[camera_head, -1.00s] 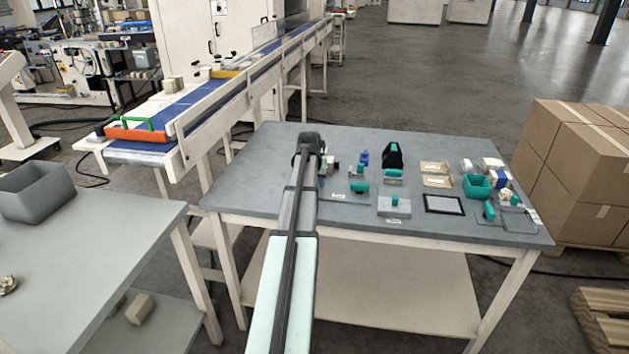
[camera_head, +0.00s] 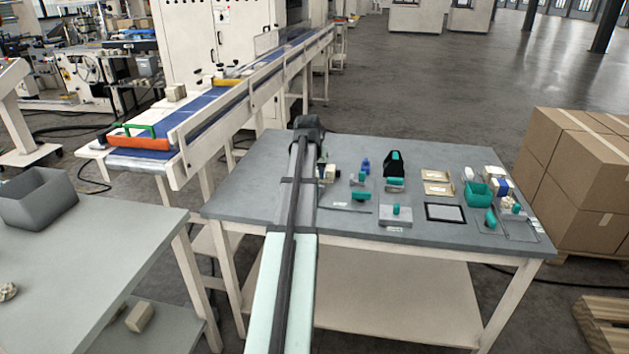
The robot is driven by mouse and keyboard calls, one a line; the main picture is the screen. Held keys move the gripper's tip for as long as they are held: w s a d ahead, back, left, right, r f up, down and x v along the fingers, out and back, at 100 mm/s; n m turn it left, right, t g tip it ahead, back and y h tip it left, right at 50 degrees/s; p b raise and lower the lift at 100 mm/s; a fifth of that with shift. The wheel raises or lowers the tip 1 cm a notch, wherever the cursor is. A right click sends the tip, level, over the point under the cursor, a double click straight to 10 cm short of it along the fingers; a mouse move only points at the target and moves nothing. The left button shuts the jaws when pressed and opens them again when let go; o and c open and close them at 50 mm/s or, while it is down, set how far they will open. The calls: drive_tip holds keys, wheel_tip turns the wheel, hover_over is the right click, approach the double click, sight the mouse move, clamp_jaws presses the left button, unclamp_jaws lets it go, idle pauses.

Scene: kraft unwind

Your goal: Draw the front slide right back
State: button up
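Several small grey pieces with teal grips stand on the grey worktable (camera_head: 262,190). The nearest is a flat grey block with a teal knob (camera_head: 396,216). Behind it is a piece with a black upright part (camera_head: 394,163) and a teal grip. To its left is a teal grip on a thin plate (camera_head: 350,208). I cannot tell which of these is the front slide. My arm reaches over the table's left part and bends down at its far end. My gripper is mostly hidden behind the arm, beside a small pale piece (camera_head: 329,173); its fingers cannot be made out.
A conveyor (camera_head: 205,112) runs behind at left, and cartons (camera_head: 575,170) stand at right. The table's left end is clear.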

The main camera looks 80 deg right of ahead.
drive_tip(key=shift+v, duration=1.9)
